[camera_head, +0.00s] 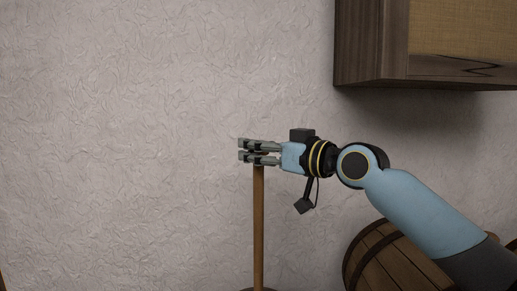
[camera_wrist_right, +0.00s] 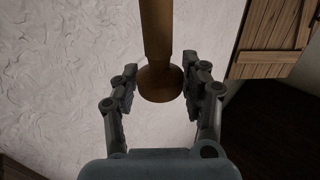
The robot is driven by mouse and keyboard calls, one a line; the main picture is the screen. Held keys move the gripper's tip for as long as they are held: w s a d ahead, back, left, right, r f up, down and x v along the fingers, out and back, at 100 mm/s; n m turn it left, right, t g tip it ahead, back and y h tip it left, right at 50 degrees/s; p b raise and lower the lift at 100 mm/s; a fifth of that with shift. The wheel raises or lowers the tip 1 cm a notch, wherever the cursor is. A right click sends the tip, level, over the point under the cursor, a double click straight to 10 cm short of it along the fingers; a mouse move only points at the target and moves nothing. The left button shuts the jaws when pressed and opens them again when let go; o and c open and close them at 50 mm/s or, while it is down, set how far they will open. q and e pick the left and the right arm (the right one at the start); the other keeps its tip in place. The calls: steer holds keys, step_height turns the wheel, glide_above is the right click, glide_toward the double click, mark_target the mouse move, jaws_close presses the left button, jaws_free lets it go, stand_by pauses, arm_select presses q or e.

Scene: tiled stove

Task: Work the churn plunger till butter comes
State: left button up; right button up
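The churn plunger shows as an upright wooden stick (camera_head: 259,225) in the head view, its top up at my right gripper (camera_head: 259,152). In the right wrist view its rounded knob (camera_wrist_right: 160,83) sits between the two fingers of my right gripper (camera_wrist_right: 159,88). In the head view the fingers hide the knob almost wholly. A dark round top edge, likely of the churn (camera_head: 259,289), just shows at the bottom; its body is out of frame. My left gripper is not in view.
A wooden wall cupboard (camera_head: 370,45) hangs at the upper right, above my right arm. A wooden barrel (camera_head: 385,262) lies on its side at the lower right, partly behind my arm. The rough pale wall (camera_head: 120,130) stands behind; the space left of the stick is clear.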

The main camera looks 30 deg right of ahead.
jaws_close()
steer(key=shift+w, duration=0.1)
steer(key=shift+f, duration=0.1)
